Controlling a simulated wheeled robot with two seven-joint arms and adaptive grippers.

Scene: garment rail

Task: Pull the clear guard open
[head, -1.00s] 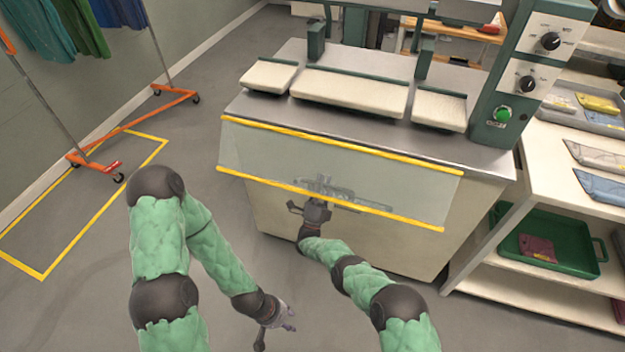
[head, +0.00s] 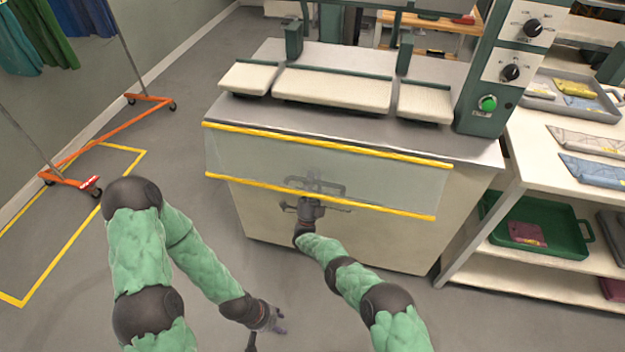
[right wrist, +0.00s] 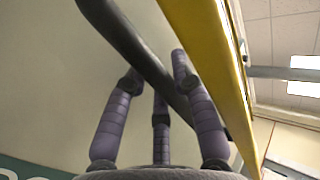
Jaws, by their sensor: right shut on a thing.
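The clear guard (head: 300,163) is a see-through panel with yellow top and bottom edges, hanging across the front of the press. A dark bar handle (head: 335,187) shows at the guard, partly seen through the panel. My right gripper (head: 309,203) is at this handle, by the lower yellow edge. In the right wrist view its purple fingers (right wrist: 158,95) close around the dark bar (right wrist: 135,50), beside the yellow edge (right wrist: 215,60). My left gripper (head: 264,327) hangs low over the floor with its fingers apart, empty and away from the guard.
The press (head: 345,60) has pale padded boards on top and a control column (head: 510,70) at right. A shelf (head: 570,185) with a green tray (head: 540,228) stands to the right. A garment rail (head: 110,128) stands at left. The floor before the press is clear.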

